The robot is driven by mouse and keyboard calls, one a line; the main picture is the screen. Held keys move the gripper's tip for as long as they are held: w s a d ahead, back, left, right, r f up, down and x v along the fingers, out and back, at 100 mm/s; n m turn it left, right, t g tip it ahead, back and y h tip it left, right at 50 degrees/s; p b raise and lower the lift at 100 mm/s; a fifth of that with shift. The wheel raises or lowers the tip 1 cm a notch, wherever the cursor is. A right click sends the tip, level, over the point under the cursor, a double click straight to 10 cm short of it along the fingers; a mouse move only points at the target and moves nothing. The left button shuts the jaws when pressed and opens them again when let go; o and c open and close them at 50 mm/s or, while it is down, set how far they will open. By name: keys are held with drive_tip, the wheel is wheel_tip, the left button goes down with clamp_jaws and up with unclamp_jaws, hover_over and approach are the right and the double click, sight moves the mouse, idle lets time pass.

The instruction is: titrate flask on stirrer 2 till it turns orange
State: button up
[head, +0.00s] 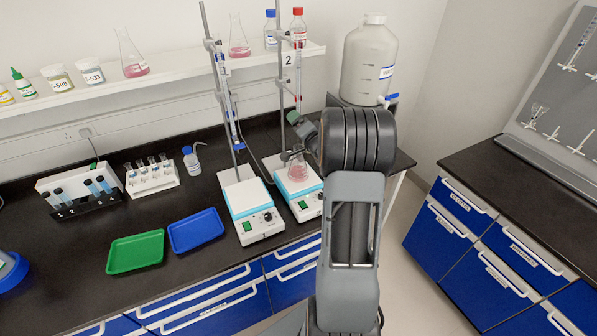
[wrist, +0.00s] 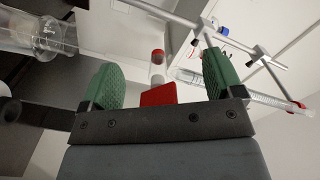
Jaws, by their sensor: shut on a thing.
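Stirrer 2 (head: 306,204), a white and pale-blue unit, stands at the right end of the bench under a stand with the label 2 (head: 288,58). The flask (head: 298,171) on it is clear glass with pinkish contents; my arm partly hides this setup. In the wrist view a clear glass vessel, apparently this flask (wrist: 42,32), shows at upper left. The burette (wrist: 250,94) slants across the right side. My gripper (head: 297,121) is beside the stand, above the flask. In the wrist view its green pads are at either side of a red tap handle (wrist: 158,95), and it is shut on this.
Another stirrer (head: 240,200) with its own stand is just left. Green (head: 135,251) and blue (head: 196,231) trays lie on the bench front, with tube racks (head: 152,178) behind. A large carboy (head: 369,62) stands right of my gripper. The shelf (head: 120,87) holds flasks and bottles.

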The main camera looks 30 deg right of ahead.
drive_tip(key=shift+f+m, duration=0.2)
drive_tip(key=shift+m, duration=0.8)
drive_tip(key=shift+f+n+b, duration=0.15)
drive_tip(key=shift+n+b, duration=0.15)
drive_tip(key=shift+b, duration=0.4)
drive_tip(key=shift+n+b, duration=0.8)
drive_tip(key=shift+c, duration=0.2)
drive_tip(key=shift+r+n, duration=0.25)
drive_tip(key=shift+n, duration=0.25)
drive_tip(key=shift+c, duration=1.4)
drive_tip(key=o, duration=1)
drive_tip(key=shift+c, duration=0.2)
drive_tip(key=shift+r, duration=0.1)
drive_tip(key=shift+s, duration=0.15)
